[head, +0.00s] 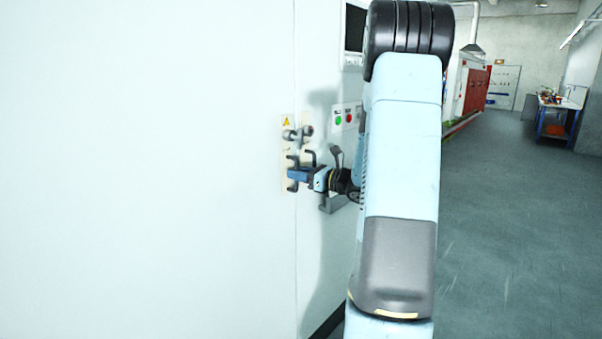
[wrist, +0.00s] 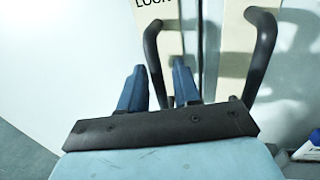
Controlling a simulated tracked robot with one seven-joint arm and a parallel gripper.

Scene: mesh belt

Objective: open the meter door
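A pale cabinet front (head: 200,180) fills the left of the head view, with a vertical seam. Two dark bar handles stand on pale plates either side of a seam: the left handle (wrist: 152,45) and the right handle (wrist: 263,50) in the wrist view. My gripper (wrist: 160,66) has its blue fingers apart, with the left handle showing between them; no firm contact is visible. In the head view my gripper (head: 292,174) is at the handles and covers part of them. The door looks shut.
A panel with green and red buttons (head: 344,118) and a dark screen (head: 354,28) are right of the handles, partly behind my arm. Open grey floor (head: 510,220) lies to the right, with a blue workbench (head: 556,118) and red equipment (head: 476,90) farther back.

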